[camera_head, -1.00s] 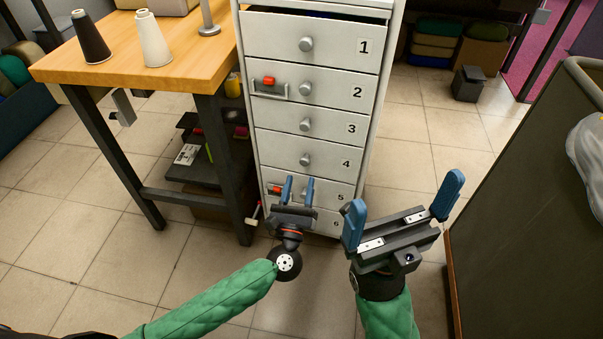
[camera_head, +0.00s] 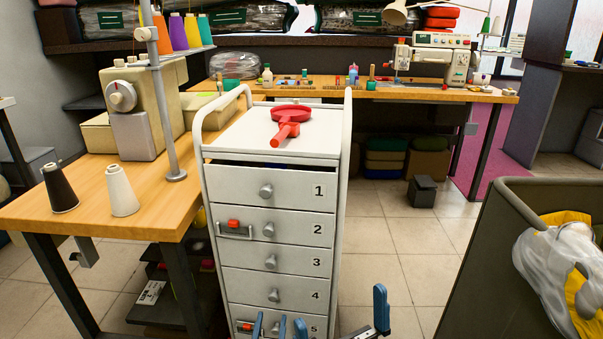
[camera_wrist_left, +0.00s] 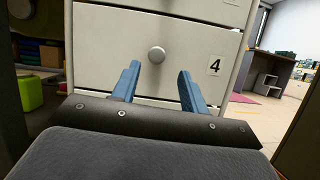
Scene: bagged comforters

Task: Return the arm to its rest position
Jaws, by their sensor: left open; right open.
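My left gripper (camera_head: 270,325) shows only its blue fingertips at the bottom of the head view, in front of the white drawer cabinet (camera_head: 262,248). In the left wrist view the left gripper (camera_wrist_left: 158,84) is open and empty. The round knob (camera_wrist_left: 156,54) of the drawer marked 4 shows between its fingers; I cannot tell the gap to it. My right gripper (camera_head: 340,320) is open and empty at the bottom edge, right of the left one.
A red magnifier-shaped object (camera_head: 287,122) lies on the cabinet top. A wooden table (camera_head: 160,200) with a sewing machine (camera_head: 145,108) and thread cones stands left. A grey bin (camera_head: 475,255) with a bagged yellow item (camera_head: 565,270) stands right. Floor between cabinet and bin is clear.

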